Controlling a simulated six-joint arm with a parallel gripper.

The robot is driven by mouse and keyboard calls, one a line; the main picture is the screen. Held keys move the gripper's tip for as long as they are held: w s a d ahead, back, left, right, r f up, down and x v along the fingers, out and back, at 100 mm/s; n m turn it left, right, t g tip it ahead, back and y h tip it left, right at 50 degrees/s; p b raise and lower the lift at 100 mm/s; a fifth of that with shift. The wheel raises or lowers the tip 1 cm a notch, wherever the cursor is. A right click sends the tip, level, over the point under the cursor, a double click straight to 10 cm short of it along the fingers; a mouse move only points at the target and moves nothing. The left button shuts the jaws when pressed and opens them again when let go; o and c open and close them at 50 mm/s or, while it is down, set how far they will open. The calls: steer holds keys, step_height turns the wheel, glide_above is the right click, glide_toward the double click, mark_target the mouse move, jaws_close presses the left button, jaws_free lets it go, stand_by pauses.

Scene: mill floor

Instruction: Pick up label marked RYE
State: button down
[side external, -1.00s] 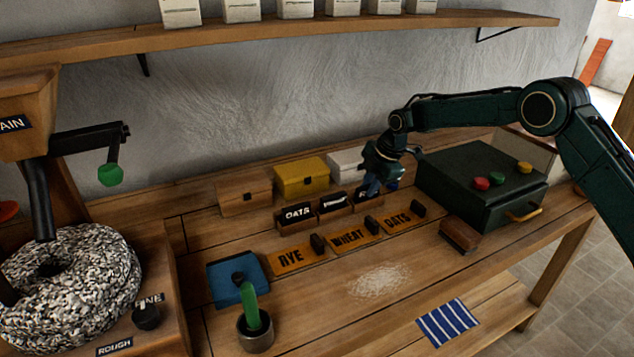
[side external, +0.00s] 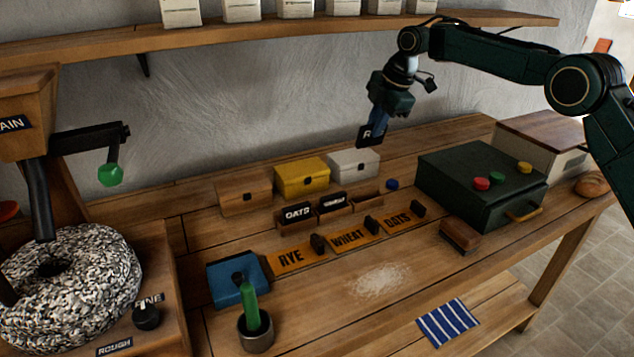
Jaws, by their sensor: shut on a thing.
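A small black label (side external: 364,138) with a white letter R showing hangs in the jaws of my gripper (side external: 374,128); the rest of its word is hidden by the jaws. My gripper is shut on it and holds it in the air above the right wooden label holder (side external: 367,202), which stands empty. A black OATS label (side external: 298,212) stands in the left holder, and another black label (side external: 333,203), too small to read, stands in the middle one. An orange plate marked RYE (side external: 291,260) lies on the table in front, with plates marked WHEAT (side external: 348,239) and OATS (side external: 397,222).
Wooden, yellow (side external: 302,178) and white (side external: 353,163) boxes stand behind the holders. A dark green case (side external: 480,180) with coloured knobs is to the right, a brush (side external: 460,236) before it. A small blue object (side external: 392,184) lies near the holders. A shelf (side external: 300,33) runs above.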

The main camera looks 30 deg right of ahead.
steer(key=shift+r, duration=1.55)
steer(key=shift+d, duration=0.1)
